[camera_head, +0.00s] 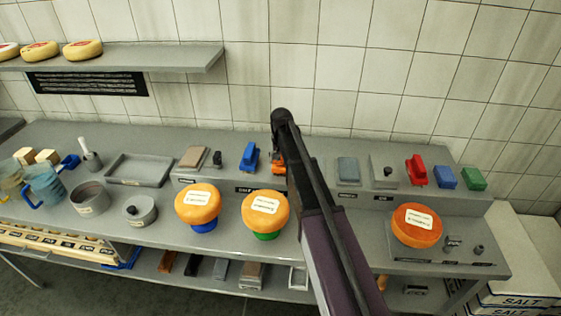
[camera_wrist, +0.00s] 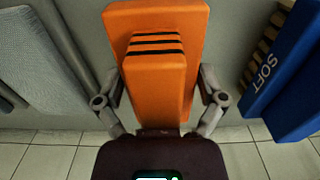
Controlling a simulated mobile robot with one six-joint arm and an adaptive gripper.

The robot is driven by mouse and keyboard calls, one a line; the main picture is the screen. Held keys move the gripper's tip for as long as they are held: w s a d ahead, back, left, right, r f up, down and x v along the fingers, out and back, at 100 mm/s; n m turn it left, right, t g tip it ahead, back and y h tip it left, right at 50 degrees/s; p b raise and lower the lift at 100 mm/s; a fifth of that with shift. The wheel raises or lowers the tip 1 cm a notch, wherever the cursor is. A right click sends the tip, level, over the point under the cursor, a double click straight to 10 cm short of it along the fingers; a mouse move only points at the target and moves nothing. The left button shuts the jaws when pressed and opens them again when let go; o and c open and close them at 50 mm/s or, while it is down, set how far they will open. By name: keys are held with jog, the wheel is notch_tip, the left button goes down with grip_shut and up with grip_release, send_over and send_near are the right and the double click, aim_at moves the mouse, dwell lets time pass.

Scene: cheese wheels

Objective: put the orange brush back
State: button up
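The orange brush (camera_wrist: 160,25) fills the middle of the wrist view, with a raised orange block on it marked by black stripes. My gripper (camera_wrist: 161,85) has one finger on each side of the brush, close to its edges. I cannot tell whether the fingers press on it or stand just apart. In the head view the orange brush (camera_head: 278,166) shows at the raised back ledge, partly hidden by my arm. My gripper's fingertips are hidden there.
A blue brush marked SOFT (camera_wrist: 290,70) lies close beside the orange one; it also shows in the head view (camera_head: 249,157). A grey mesh pad (camera_wrist: 50,55) is on the other side. Orange cheese wheels (camera_head: 265,210) stand in front. The tiled wall is behind.

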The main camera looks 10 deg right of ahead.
jog(key=shift+r, duration=0.2)
dwell(0.4)
notch_tip(320, 180, up, 12)
jog(key=p, duration=1.2)
dwell(0.7)
jog(key=s+n, duration=0.3)
jog(key=s, duration=2.6)
jog(key=shift+n, duration=0.3)
jog(key=shift+a, duration=0.1)
notch_tip(320, 180, down, 11)
jog(key=b, duration=1)
jog(key=shift+r, duration=0.2)
